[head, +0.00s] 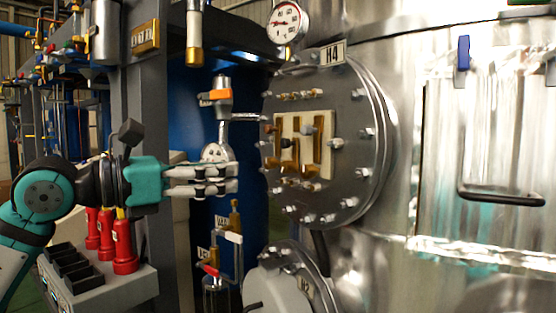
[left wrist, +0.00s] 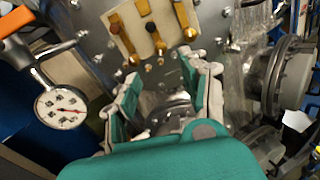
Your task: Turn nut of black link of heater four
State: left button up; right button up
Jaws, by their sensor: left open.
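The heater flange (head: 352,115) under the H4 plate (head: 332,54) carries a pale terminal plate (head: 325,126) with several brass links and nuts. In the left wrist view the terminal plate (left wrist: 118,38) is at the top, with a small dark nut (left wrist: 150,27) on its middle link. I cannot tell for sure which link is the black one. My left gripper (head: 237,178) is open and empty, left of and a little below the terminal plate, apart from it. In the left wrist view its fingers (left wrist: 160,72) point up towards the plate's lower edge. My right gripper is not in view.
A pressure gauge (head: 287,22) sits above the flange. An orange-handled valve (head: 220,96) and a second gauge (head: 217,152) are close behind my left gripper. A lower flange (head: 280,285) juts out below. Red fittings (head: 123,245) stand on a grey box at left.

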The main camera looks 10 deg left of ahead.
aim_at(283, 166)
pick_arm(q)
jog(key=p+x, duration=0.3)
jog(key=x, duration=0.7)
jog(key=shift+w+d+r, duration=0.1)
jog(key=shift+r, duration=0.05)
jog(key=shift+w+d, duration=0.45)
jog(key=shift+d, duration=0.1)
jog(key=shift+c, duration=0.3)
grip_shut()
